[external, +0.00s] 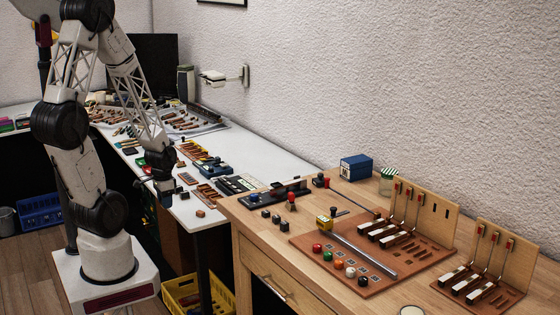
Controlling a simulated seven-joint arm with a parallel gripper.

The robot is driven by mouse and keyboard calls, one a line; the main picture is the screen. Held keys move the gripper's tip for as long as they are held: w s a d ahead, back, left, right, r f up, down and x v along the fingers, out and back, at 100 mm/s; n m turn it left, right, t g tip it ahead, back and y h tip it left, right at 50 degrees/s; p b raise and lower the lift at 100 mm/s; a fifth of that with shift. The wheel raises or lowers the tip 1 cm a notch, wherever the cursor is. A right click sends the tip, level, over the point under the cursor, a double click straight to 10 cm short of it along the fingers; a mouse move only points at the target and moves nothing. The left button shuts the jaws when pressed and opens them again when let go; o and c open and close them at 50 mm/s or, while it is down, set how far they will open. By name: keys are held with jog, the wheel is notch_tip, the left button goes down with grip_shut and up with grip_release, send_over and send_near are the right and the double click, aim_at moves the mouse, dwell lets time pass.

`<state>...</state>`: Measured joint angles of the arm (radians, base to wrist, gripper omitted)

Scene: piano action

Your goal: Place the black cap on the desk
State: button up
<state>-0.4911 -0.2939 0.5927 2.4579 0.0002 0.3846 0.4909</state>
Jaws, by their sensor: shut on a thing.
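My gripper (163,203) hangs pointing down at the front edge of the white desk (240,152). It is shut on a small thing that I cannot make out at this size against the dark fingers. A round black cap (363,280) sits at the near end of a row of coloured caps on the brown board (300,240), on the wooden desk (245,212). My gripper is well to the left of that row. Several small dark blocks (276,218) stand on the wooden desk, left of the board.
Upright wooden panels with hammer parts (405,215) stand at the right. A metal rod (360,255) lies across the board. A blue box (355,168) and a jar (388,181) stand by the wall. Tools and parts crowd the white desk; its right part is clear.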

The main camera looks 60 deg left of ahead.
send_over(190, 204)
jog(key=shift+f, duration=0.7)
jog(key=shift+f, duration=0.1)
jog(key=shift+f, duration=1.65)
jog(key=shift+f, duration=0.1)
jog(key=o, duration=0.5)
jog(key=shift+c, duration=0.2)
jog(key=o, duration=0.4)
jog(key=shift+o, duration=0.2)
